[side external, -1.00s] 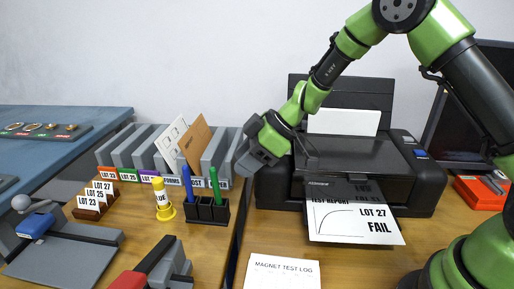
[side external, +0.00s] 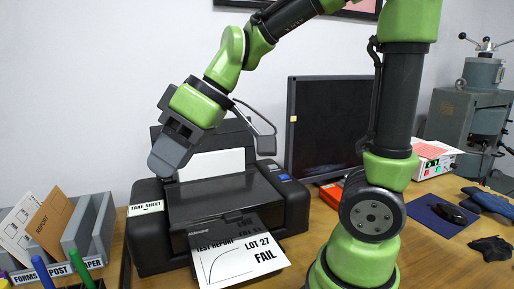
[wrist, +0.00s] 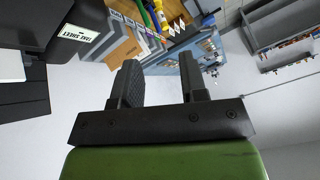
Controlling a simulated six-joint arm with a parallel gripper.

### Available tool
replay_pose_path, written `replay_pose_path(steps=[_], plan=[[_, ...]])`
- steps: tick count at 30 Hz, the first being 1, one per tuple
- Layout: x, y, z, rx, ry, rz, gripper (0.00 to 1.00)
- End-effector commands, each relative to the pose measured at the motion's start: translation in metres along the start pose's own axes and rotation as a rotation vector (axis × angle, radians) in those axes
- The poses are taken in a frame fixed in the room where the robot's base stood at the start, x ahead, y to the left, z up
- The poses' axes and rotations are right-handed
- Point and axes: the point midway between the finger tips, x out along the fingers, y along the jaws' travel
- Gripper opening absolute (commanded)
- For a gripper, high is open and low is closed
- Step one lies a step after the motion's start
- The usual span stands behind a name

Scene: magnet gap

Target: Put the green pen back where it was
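The green pen (side external: 81,266) stands upright at the lower left of the side view, its lower end cut off by the frame's bottom edge. The blue pen (side external: 42,271) stands left of it. Only a dark sliver of their holder shows at the bottom edge. My gripper (side external: 164,172) is above the left end of the printer, well right of and above the pens. In the wrist view my gripper's fingers (wrist: 158,75) are spread apart with nothing held between them.
The black printer (side external: 280,205) holds a printed "LOT 27 FAIL" sheet (side external: 240,258). A grey file rack (side external: 103,222) with a brown REPORT folder (side external: 50,224) stands left of it. A dark monitor (side external: 325,125) is behind my arm.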

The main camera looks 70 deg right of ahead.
Motion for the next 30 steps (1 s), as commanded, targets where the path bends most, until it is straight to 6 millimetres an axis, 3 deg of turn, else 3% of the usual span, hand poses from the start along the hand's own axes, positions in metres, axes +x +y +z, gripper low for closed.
replay_pose_path(steps=[3, 6, 12, 30], plan=[[-0.035, -0.013, 0.030, 0.179, 0.032, 0.084, 0.40], [-0.054, -0.017, 0.055, 0.332, 0.070, 0.149, 0.40], [-0.071, -0.017, 0.086, 0.535, 0.145, 0.229, 0.40], [-0.074, -0.016, 0.091, 0.584, 0.165, 0.244, 0.40]])
